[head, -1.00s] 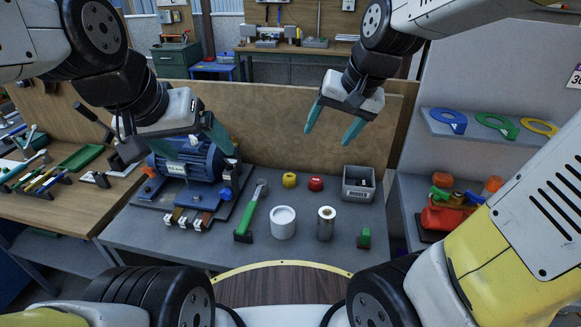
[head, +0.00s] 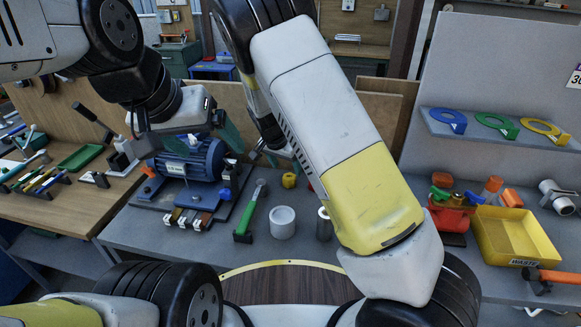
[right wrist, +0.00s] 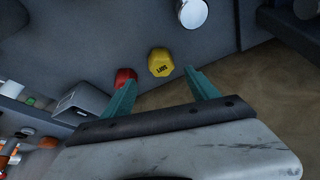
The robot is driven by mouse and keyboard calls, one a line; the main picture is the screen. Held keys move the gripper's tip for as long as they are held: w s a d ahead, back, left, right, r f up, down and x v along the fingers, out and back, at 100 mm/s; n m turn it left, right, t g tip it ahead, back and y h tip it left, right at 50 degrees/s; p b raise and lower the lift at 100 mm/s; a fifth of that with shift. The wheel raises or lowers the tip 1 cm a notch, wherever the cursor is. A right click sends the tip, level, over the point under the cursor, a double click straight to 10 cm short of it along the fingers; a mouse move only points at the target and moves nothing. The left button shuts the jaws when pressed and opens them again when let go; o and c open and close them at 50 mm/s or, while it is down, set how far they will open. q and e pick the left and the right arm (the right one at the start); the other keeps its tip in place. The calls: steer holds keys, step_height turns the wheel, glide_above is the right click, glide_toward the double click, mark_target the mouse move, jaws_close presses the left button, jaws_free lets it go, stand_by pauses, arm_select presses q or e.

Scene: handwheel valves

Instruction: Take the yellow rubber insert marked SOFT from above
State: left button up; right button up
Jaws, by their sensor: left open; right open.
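The yellow insert (head: 289,180) stands on the grey bench beside the red insert, which is mostly hidden behind my right arm in the head view. In the right wrist view the yellow insert (right wrist: 161,63) shows small dark lettering, upside down and hard to read. The red insert (right wrist: 125,78) is just left of it, near one finger. My right gripper (right wrist: 162,88) is open and empty, its teal fingers pointing toward the inserts, not touching the yellow one. My left gripper (head: 228,135) is open and empty by the blue motor; one finger shows clearly.
The blue motor (head: 190,160) is to the left. A yellow tray (head: 515,238) is at right.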

mark_target(289, 177)
steer(key=x, duration=0.7)
steer(key=shift+a+f, duration=0.15)
steer(key=shift+f, duration=0.05)
steer(key=c, duration=1.4)
